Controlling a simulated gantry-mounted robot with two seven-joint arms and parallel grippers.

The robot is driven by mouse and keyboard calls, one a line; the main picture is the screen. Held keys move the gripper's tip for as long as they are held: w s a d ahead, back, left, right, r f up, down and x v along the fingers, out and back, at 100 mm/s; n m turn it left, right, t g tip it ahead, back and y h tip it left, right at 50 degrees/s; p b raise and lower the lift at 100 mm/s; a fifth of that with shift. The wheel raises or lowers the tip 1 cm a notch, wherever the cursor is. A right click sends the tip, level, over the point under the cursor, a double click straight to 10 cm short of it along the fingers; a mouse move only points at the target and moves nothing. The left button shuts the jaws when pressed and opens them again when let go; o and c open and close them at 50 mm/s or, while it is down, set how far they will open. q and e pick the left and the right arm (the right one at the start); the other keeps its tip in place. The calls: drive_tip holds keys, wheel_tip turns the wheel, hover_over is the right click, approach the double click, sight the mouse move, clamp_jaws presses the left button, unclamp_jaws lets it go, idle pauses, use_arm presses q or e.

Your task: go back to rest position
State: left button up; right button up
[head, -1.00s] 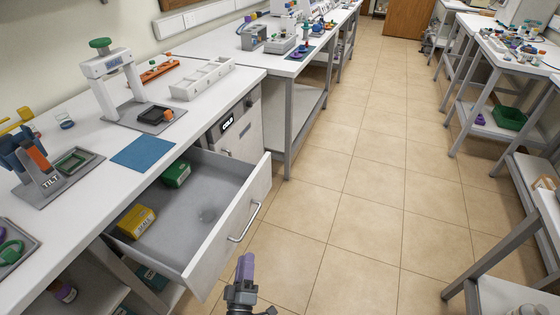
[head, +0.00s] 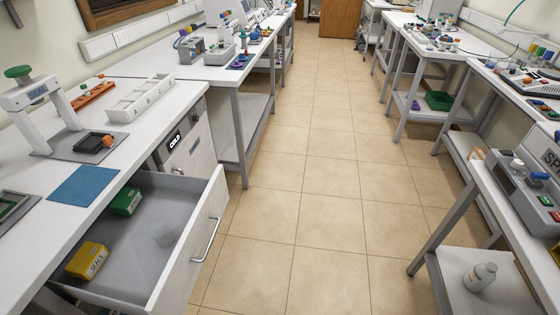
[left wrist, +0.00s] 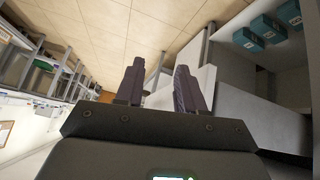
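My left gripper (left wrist: 157,88) shows in the left wrist view. Its two purple-grey fingers stand apart with nothing between them. Behind them are the floor and pale and grey cabinet panels. Neither gripper shows in the head view now, and my right gripper is in no view. The open drawer (head: 200,240) juts out from the left bench at lower left. A yellow box (head: 87,261) and a green box (head: 125,201) lie inside it.
The tiled aisle (head: 320,190) between the benches is clear. The left bench (head: 140,140) carries a stand with a green knob (head: 18,72), a white tray (head: 142,98) and a blue mat (head: 85,184). Right benches hold instruments (head: 530,180). Teal boxes (left wrist: 268,28) sit on a shelf in the left wrist view.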

use_arm(q)
drive_tip(key=s+f+m+g, duration=0.1)
drive_tip(key=s+m+g, duration=0.25)
drive_tip(key=s, duration=0.25)
wheel_tip(320, 180, up, 22)
drive_tip(key=p, duration=2.2)
drive_tip(key=shift+a+f+y, duration=0.2)
drive_tip(key=shift+a+y, duration=0.1)
drive_tip(key=shift+n+g, duration=0.25)
